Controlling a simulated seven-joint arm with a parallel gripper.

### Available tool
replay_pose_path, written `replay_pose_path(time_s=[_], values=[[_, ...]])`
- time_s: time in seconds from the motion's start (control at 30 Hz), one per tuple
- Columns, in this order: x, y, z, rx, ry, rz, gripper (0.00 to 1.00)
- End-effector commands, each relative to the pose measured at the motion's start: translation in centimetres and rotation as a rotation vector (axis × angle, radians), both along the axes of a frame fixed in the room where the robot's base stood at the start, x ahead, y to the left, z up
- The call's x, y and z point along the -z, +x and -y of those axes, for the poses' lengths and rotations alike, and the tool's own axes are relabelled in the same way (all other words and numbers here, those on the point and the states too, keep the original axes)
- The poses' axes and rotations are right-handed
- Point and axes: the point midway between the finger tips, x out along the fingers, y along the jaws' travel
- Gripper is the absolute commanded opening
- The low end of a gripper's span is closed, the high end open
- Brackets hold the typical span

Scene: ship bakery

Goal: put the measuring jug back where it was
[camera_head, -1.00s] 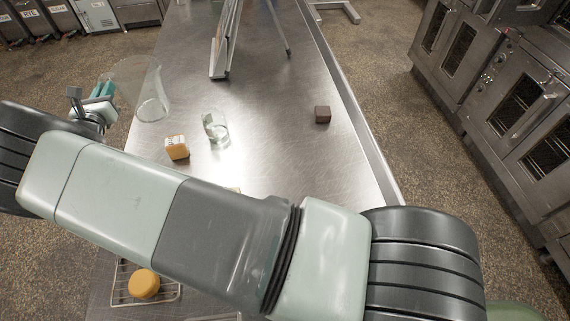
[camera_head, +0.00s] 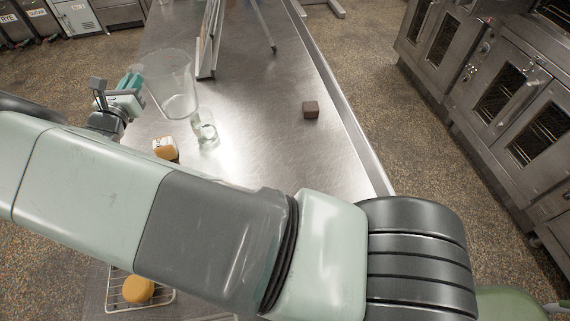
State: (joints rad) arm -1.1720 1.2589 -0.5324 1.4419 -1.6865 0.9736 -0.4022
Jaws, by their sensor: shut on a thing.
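The measuring jug (camera_head: 172,84) is a large clear vessel, held at its left side by my gripper (camera_head: 136,82). The gripper's teal fingers are shut on it, and the jug is tilted. It appears at the left part of the steel table (camera_head: 262,118), behind a smaller clear glass (camera_head: 206,133). I cannot tell for sure whether its base touches the table.
A tan and white block (camera_head: 165,148) sits left of the small glass, partly behind my arm. A dark brown cube (camera_head: 310,110) stands on the right. A stand (camera_head: 207,45) is at the back. A round yellow item (camera_head: 138,289) lies on a wire rack (camera_head: 165,298) at the front.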

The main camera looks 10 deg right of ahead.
Motion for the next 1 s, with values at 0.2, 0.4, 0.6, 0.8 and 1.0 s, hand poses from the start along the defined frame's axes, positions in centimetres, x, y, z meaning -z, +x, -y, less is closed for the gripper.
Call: replay_pose_path(time_s=[0.2,0.4,0.6,0.8,1.0], values=[[0.3,-1.5,8.7,0.158,-0.004,0.0,0.0],[-0.2,-4.3,17.1,0.318,-0.003,0.002,0.0],[-0.9,-7.0,22.8,0.429,-0.001,0.002,0.0],[-1.6,-9.0,26.2,0.5,0.0,0.003,0.0],[-2.0,-10.3,28.2,0.541,0.0,0.003,0.0]])
